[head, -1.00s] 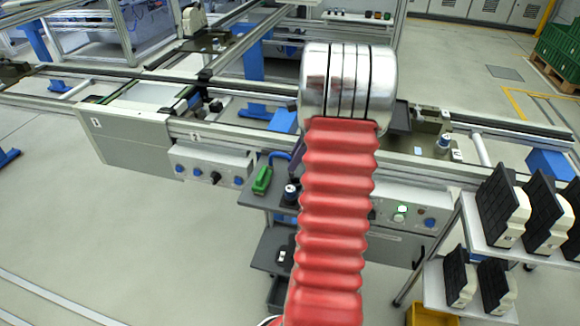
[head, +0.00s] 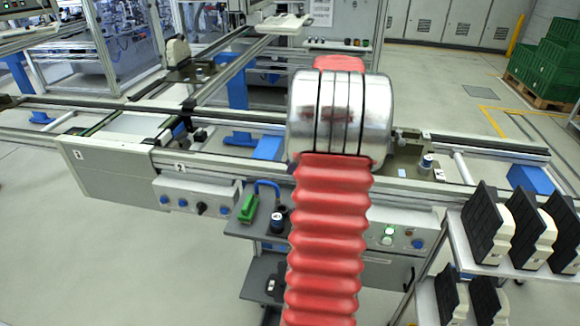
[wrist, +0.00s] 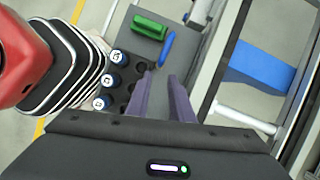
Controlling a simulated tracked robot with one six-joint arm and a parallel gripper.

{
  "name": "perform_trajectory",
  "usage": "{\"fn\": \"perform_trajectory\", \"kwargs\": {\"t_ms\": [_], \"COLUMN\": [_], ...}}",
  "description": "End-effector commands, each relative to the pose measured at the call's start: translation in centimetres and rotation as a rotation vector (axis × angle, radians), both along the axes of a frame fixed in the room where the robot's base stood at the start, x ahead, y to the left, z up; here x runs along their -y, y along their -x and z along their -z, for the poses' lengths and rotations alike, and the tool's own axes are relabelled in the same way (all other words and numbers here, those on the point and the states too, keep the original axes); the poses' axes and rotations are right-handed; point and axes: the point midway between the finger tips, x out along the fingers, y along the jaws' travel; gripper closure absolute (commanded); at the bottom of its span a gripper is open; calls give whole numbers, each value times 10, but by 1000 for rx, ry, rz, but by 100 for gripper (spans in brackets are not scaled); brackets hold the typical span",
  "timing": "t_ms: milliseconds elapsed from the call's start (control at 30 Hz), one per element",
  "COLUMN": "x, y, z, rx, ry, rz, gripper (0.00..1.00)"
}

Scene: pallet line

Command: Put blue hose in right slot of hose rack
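The blue hose (head: 268,186) is a short curved tube at the back of the grey cart's top shelf. In the wrist view, the blue hose (wrist: 166,48) lies beyond my fingertips, beside a green block (wrist: 149,26). My gripper (wrist: 161,76) has two purple fingers standing apart, with only grey shelf visible between them. It points toward the hose without touching it, as far as I can see. In the head view my red arm hides the gripper. I cannot make out a hose rack with certainty in either view.
The conveyor frame (head: 400,183) runs behind the cart. A white rack with black-fronted parts (head: 487,227) stands at the right. The floor at the left is clear.

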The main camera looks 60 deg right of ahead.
Motion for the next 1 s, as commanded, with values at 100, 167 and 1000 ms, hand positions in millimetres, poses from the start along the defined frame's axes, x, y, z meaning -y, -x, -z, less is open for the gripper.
{"fn": "perform_trajectory", "kwargs": {"t_ms": [100,167,1000], "x": [0,0,-113], "y": [0,0,-42], "z": [0,0,-42], "rx": [0,0,46], "ry": [0,0,205], "rz": [0,0,-441], "gripper": [80,80,80]}}
